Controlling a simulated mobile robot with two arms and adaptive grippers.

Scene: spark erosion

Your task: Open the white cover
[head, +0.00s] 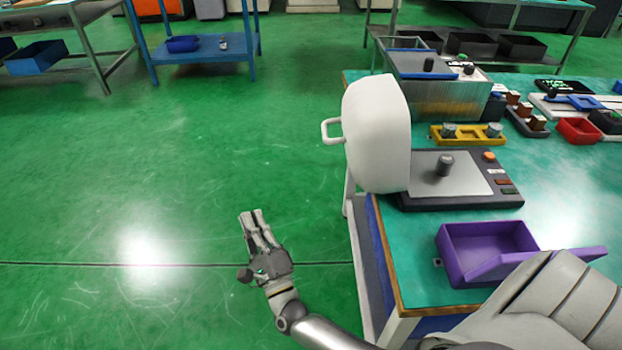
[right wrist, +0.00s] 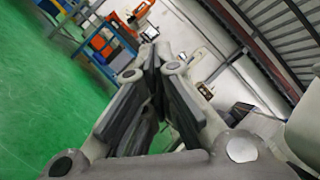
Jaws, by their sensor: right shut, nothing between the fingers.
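The white cover (head: 378,135) stands on edge at the left side of a dark machine base (head: 462,200), swung up off it. The base's grey top plate and round post (head: 445,164) are exposed. The cover's white handle (head: 332,131) sticks out to the left, over the floor. My right gripper (head: 253,217) is left of the table and below the handle in the picture, apart from the cover. In the right wrist view, its fingers (right wrist: 158,58) come together with nothing between them. My left gripper is not in view.
A purple box (head: 487,240) with its lid open sits near the table's front. A grey metal tank (head: 436,95), a yellow holder (head: 467,134) and a red bin (head: 578,131) stand farther back. The green floor left of the table is clear up to the blue shelf (head: 200,50).

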